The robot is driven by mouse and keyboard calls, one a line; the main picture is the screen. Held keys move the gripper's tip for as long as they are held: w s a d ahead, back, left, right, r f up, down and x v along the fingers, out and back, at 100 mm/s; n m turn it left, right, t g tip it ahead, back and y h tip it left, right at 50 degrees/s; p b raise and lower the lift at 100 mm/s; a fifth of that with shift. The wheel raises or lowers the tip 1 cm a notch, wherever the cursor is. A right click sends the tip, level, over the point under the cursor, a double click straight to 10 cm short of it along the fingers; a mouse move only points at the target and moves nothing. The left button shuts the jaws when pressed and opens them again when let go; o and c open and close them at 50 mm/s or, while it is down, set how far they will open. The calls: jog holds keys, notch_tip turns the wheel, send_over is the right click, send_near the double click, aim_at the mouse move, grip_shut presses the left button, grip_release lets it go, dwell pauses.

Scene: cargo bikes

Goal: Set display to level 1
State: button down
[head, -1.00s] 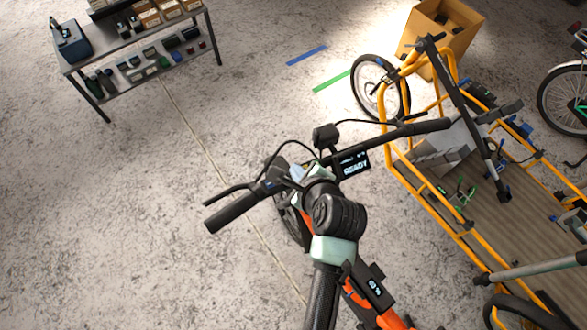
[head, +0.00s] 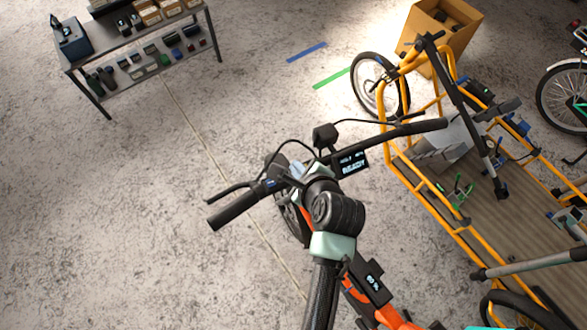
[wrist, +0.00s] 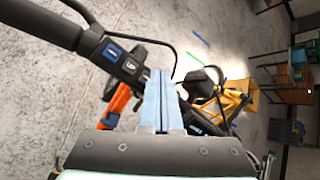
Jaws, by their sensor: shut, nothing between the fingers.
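The display (head: 351,162) is a small dark screen on the handlebar of the orange bike, lit with small text above a larger word, probably READY. A control pad with a blue-marked button (wrist: 112,51) and a second light-marked button (wrist: 129,67) sits beside the left grip. In the head view the pad (head: 268,185) is small and partly hidden. My gripper (wrist: 160,74) has its pale blue fingers shut together and empty, close to the right of the pad. In the head view my gripper (head: 296,171) is partly hidden behind my wrist. Contact with a button cannot be told.
The left grip (head: 234,209) and a brake lever (head: 229,191) stick out left of my gripper. A yellow cargo bike (head: 427,188) stands close on the right. A metal shelf table (head: 140,45) is at the back left. Floor between is clear.

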jog(key=shift+f, duration=0.15)
jog(key=shift+f, duration=0.25)
jog(key=shift+f, duration=0.45)
dwell(0.7)
jog(key=shift+r, duration=0.1)
jog(key=shift+r+p, duration=0.75)
jog(key=shift+p, duration=0.15)
notch_tip(320, 180, up, 3)
jog(key=shift+f+p, duration=0.2)
jog(key=shift+p, duration=0.95)
jog(key=shift+d+r, duration=0.15)
jog(key=shift+r, duration=1.1)
